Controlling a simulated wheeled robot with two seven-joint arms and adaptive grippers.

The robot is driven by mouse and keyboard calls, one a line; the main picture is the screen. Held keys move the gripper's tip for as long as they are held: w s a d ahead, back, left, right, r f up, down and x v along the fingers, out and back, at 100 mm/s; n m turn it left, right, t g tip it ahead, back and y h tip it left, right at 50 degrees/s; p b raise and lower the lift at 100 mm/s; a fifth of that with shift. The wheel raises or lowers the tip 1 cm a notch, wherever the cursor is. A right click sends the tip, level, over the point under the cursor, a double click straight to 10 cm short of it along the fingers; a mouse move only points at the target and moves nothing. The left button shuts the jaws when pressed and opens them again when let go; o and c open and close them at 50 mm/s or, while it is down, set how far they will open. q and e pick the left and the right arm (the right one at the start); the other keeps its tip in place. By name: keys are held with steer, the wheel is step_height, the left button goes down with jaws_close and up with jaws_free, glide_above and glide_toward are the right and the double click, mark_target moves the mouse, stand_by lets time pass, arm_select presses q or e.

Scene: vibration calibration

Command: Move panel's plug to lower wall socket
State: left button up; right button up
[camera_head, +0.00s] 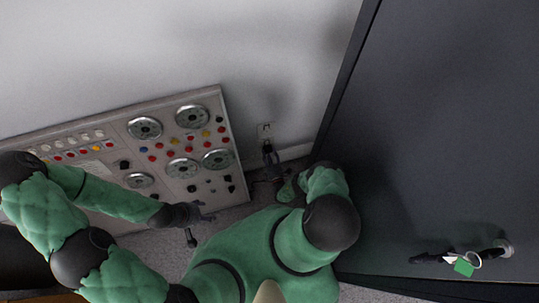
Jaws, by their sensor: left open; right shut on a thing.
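A pale wall socket (265,129) is on the wall just right of the control panel (232,150). A second socket cannot be made out. My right gripper (268,152) is right below the visible socket, close against the wall, and is shut on a small dark thing that looks like the plug. The plug is too small and dark to tell apart from the fingers, and whether it touches the socket cannot be told. My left gripper (204,214) is open and empty, in front of the panel's lower right part.
The panel carries several round dials, coloured buttons and dark knobs. A large dark door or cabinet (440,130) stands close on the right, with a handle and keys with a green tag (464,266). Grey carpet (165,250) lies below.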

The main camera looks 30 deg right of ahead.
steer(key=shift+w+d+r, duration=0.1)
steer(key=shift+w+r, duration=0.15)
steer(key=shift+w, duration=0.05)
stand_by(0.4)
steer(key=o, duration=1.2)
steer(key=shift+s+f, duration=0.1)
steer(key=shift+s, duration=0.1)
steer(key=shift+v, duration=2.5)
steer(key=shift+f, duration=0.1)
